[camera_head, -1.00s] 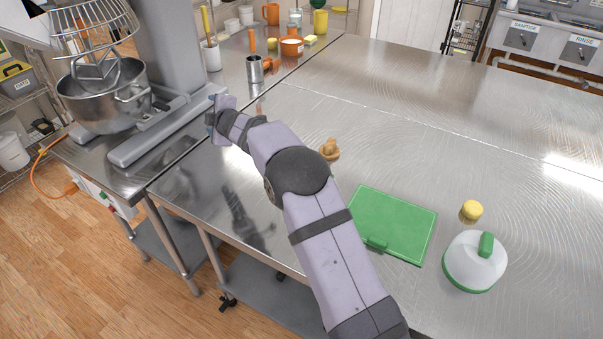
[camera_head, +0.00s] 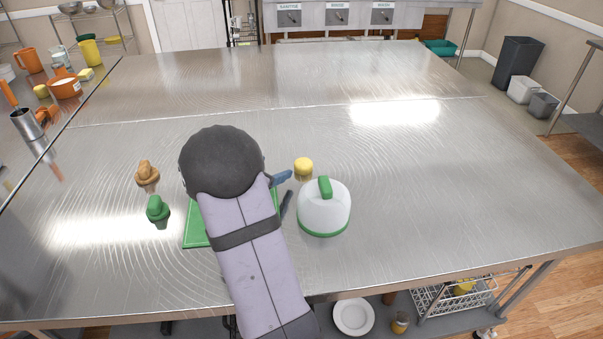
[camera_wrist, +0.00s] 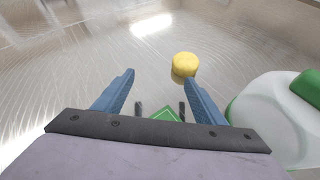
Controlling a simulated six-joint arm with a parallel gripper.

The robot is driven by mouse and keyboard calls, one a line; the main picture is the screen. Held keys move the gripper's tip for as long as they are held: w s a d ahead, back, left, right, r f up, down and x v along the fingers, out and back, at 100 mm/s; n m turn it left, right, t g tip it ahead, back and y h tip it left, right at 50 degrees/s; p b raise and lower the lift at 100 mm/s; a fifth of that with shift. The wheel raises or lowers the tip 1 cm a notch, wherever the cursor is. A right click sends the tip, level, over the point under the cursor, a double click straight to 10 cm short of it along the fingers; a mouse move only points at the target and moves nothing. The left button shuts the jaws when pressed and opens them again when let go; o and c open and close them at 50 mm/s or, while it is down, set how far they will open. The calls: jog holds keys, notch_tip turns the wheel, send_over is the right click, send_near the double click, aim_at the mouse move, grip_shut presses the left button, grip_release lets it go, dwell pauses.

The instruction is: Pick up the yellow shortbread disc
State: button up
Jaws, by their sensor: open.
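The yellow shortbread disc (camera_head: 304,166) lies on the steel table, just behind the white dome in the head view. In the wrist view the yellow disc (camera_wrist: 184,63) is ahead of my gripper, near the tip of the right finger. My gripper (camera_wrist: 159,76) is open, with nothing between its two blue fingers. In the head view my gripper (camera_head: 287,190) is partly hidden by my arm, with its fingertips just left of and in front of the disc. I cannot tell its exact height above the table.
A white dome with green handle and rim (camera_head: 323,209) stands close to my gripper's right. A green board (camera_head: 195,232) lies partly under my arm. A green item (camera_head: 157,209) and a brown item (camera_head: 147,174) stand to the left. The table behind the disc is clear.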

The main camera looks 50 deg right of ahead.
jog(key=g+h, duration=0.1)
send_near(302, 164)
jog(key=shift+w+d+f+n, duration=0.1)
jog(key=shift+d+f+n, duration=0.1)
jog(key=shift+d, duration=0.2)
jog(key=shift+w+d+f+n, duration=0.1)
jog(key=shift+w+d+f, duration=0.1)
jog(key=shift+d, duration=0.25)
jog(key=shift+p+x, duration=1.05)
jog(key=shift+x, duration=2.6)
jog(key=shift+s, duration=0.1)
jog(key=c, duration=1.1)
